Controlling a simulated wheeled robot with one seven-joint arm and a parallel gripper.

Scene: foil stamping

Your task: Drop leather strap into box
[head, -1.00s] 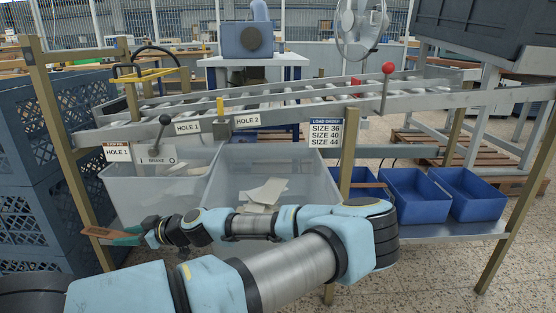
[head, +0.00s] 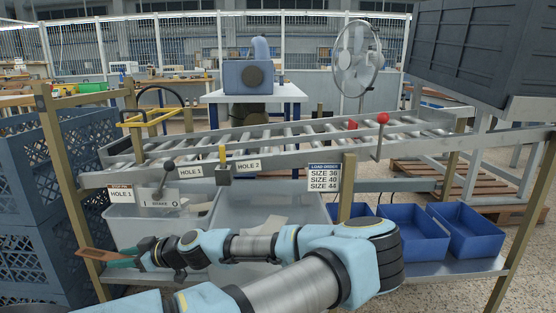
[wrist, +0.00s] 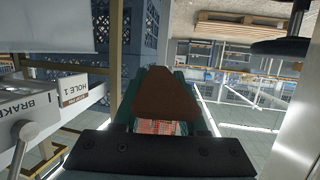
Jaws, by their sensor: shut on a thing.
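My gripper (head: 118,260) is at the lower left of the head view. It is shut on a brown leather strap (head: 95,255), which sticks out to the left. In the wrist view the strap (wrist: 165,95) lies between the two green fingers. A translucent grey box (head: 125,230) stands below the HOLE 1 sign, behind my gripper. A second grey box (head: 228,210) stands below HOLE 2, with pale pieces (head: 268,222) in it. My arm hides much of both boxes. The strap appears to the left of both boxes.
A roller rail (head: 260,140) with a brake lever (head: 166,180) runs above the boxes. Stacked blue-grey crates (head: 25,190) stand at the left, close to the strap. Blue bins (head: 415,232) sit on the shelf at right. A tan post (head: 60,180) rises near my gripper.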

